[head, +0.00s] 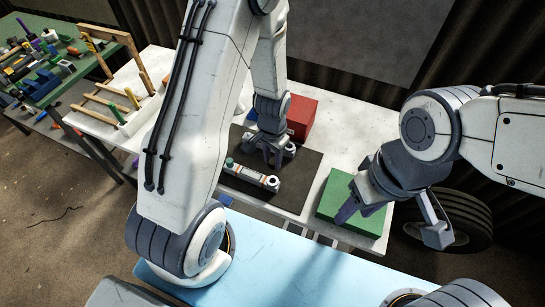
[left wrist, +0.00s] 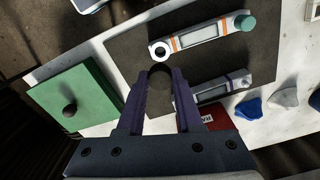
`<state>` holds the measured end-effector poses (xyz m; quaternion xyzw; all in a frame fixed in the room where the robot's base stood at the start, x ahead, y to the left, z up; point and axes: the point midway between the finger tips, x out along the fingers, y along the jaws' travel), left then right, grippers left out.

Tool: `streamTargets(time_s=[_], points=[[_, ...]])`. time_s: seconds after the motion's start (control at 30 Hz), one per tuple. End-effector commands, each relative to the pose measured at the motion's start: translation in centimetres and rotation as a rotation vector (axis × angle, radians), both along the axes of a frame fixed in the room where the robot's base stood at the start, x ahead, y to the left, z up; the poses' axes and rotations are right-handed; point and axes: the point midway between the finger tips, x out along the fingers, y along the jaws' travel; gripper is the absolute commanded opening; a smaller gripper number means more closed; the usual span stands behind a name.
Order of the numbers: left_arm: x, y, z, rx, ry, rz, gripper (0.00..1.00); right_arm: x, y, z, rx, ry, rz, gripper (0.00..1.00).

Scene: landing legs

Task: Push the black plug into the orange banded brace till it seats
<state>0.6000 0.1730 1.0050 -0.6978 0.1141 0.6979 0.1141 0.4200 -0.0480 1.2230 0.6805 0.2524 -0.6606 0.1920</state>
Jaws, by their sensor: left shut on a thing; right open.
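The orange banded brace (head: 250,178) lies on a dark mat, white-grey with a teal cap at one end and an open ring at the other. In the left wrist view the brace (left wrist: 198,37) lies beyond my fingertips, its ring end nearest them. My left gripper (left wrist: 160,76) is shut on the black plug (left wrist: 159,77), a dark round shape between its purple fingertips. In the head view my left gripper (head: 268,160) is over the mat, just behind the brace; the plug cannot be made out there. My right gripper (head: 395,222) is open and empty over a green block.
A purple banded brace (left wrist: 225,88) lies beside the orange one, partly behind my left fingers. The green block (left wrist: 62,92) has a dark round knob on it. A red box (head: 301,117) stands behind the mat (head: 302,165). A wooden rack (head: 110,105) stands left.

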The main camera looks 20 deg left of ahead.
Motion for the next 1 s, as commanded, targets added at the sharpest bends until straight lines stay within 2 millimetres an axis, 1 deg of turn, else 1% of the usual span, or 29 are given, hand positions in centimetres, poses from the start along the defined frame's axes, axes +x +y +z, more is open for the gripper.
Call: streamTargets(time_s=[0.17, 0.27, 0.7, 0.8, 1.0], points=[[0.0, 0.0, -0.3, 0.000, 0.001, 0.001, 0.00, 0.0, 0.0, 0.0, 0.000, 0.000, 0.000, 0.50], [0.0, 0.0, -0.9, 0.000, 0.001, 0.001, 0.00, 0.0, 0.0, 0.0, 0.000, 0.000, 0.000, 0.50], [-0.2, 0.1, -5.6, 0.000, 0.002, 0.002, 0.00, 0.0, 0.0, 0.0, 0.000, 0.000, 0.000, 0.50], [-0.2, 0.1, -6.4, 0.000, 0.001, 0.002, 0.00, 0.0, 0.0, 0.0, 0.000, 0.000, 0.000, 0.50], [-0.2, 0.1, -7.1, 0.000, 0.000, 0.002, 0.00, 0.0, 0.0, 0.0, 0.000, 0.000, 0.000, 0.50]])
